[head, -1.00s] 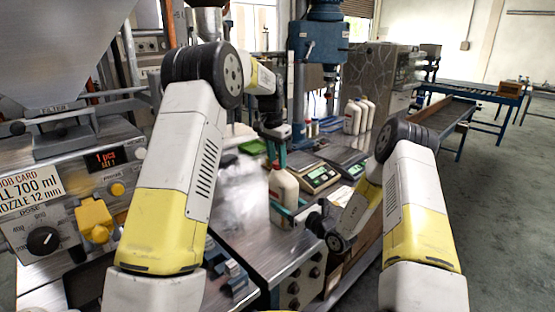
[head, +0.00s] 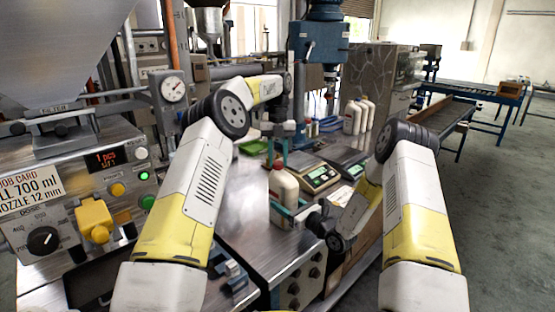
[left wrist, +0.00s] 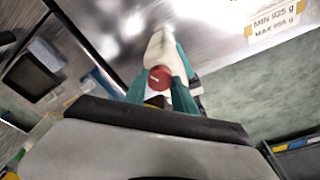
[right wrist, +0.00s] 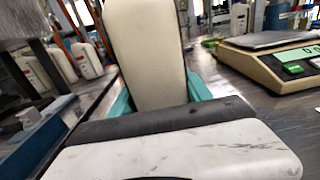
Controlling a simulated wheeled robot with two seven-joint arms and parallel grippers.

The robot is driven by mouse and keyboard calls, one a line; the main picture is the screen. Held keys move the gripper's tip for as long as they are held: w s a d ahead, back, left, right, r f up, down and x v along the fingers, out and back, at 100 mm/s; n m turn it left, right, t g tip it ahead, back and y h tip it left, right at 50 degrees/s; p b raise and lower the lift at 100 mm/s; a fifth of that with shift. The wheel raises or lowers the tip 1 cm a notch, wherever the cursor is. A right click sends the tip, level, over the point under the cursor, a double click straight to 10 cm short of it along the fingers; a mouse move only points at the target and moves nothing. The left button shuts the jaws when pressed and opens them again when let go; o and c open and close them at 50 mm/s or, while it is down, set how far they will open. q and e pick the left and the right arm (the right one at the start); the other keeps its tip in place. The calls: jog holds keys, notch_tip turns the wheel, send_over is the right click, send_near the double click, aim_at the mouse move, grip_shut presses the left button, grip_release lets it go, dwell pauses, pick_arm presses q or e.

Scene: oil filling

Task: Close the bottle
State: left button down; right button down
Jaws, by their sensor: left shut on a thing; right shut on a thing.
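The cream bottle (head: 284,189) stands upright near the front edge of the steel bench. It also fills the middle of the right wrist view (right wrist: 146,50). My right gripper (head: 283,212) is shut around the lower part of the bottle from the right. The red cap (head: 278,164) is at the bottle's top. My left gripper (head: 277,152) is above it, pointing down, with its teal fingers shut on the cap, as the left wrist view shows the cap (left wrist: 159,78) between the fingers. Whether the cap is fully seated cannot be told.
Scales (head: 318,176) stand right of the bottle on the bench. Several white bottles (head: 358,116) stand farther back. The filling machine with yellow knob (head: 95,219) is at left. A blue press (head: 322,42) rises behind.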

pick_arm(q)
jog(key=m, duration=0.3)
jog(key=shift+s+d+f, duration=0.1)
jog(key=shift+m+y, duration=0.3)
jog(key=shift+m, duration=0.6)
jog(key=c, duration=1)
grip_release()
jog(key=shift+c, duration=0.2)
notch_tip(320, 180, up, 4)
jog(key=shift+d+f, duration=0.15)
jog(key=shift+f, duration=0.1)
jog(key=shift+a+r, duration=0.2)
jog(key=shift+r, duration=0.4)
